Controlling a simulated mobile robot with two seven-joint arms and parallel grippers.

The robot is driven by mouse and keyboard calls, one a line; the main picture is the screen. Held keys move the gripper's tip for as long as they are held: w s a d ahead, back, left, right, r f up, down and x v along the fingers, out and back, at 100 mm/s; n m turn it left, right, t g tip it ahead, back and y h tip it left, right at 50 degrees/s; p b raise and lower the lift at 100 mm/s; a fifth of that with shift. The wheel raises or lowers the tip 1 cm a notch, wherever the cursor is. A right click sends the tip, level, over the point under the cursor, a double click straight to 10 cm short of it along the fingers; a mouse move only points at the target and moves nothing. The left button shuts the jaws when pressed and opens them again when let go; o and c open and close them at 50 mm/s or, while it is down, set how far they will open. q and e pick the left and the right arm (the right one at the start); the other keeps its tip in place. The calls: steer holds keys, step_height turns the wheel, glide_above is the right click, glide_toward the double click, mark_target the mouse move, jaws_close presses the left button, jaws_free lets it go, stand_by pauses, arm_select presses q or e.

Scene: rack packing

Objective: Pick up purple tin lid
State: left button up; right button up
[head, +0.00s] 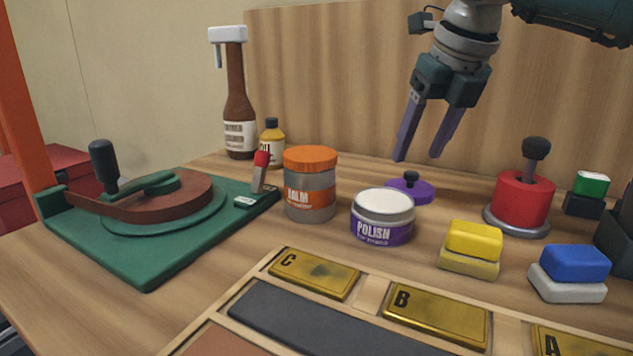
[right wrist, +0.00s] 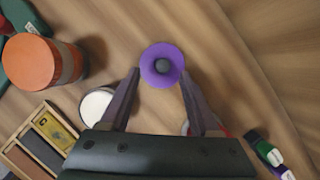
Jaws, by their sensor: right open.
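The purple tin lid (head: 421,193) is a flat purple disc with a dark round knob, lying on the wooden table behind the polish tin. It also shows in the right wrist view (right wrist: 150,77), just beyond and between my fingertips. My right gripper (head: 420,158) is open and empty, above the lid and apart from it; it also shows in the right wrist view (right wrist: 160,77). The polish tin (head: 382,218) is open-topped, with pale contents and a purple label. My left gripper is not in view.
An orange-lidded balm jar (head: 310,185) stands left of the polish tin. A red round object with a black knob (head: 522,200) stands right of the lid. Yellow (head: 472,243) and blue (head: 570,267) blocks and a compartment rack (head: 370,310) are nearer. A green fixture (head: 150,262) is at left.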

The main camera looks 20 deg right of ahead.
mark_target(412, 172)
steer(key=x, duration=0.4)
steer(key=shift+d+f, duration=0.15)
steer(key=shift+d, duration=0.1)
jaws_close()
stand_by(0.4)
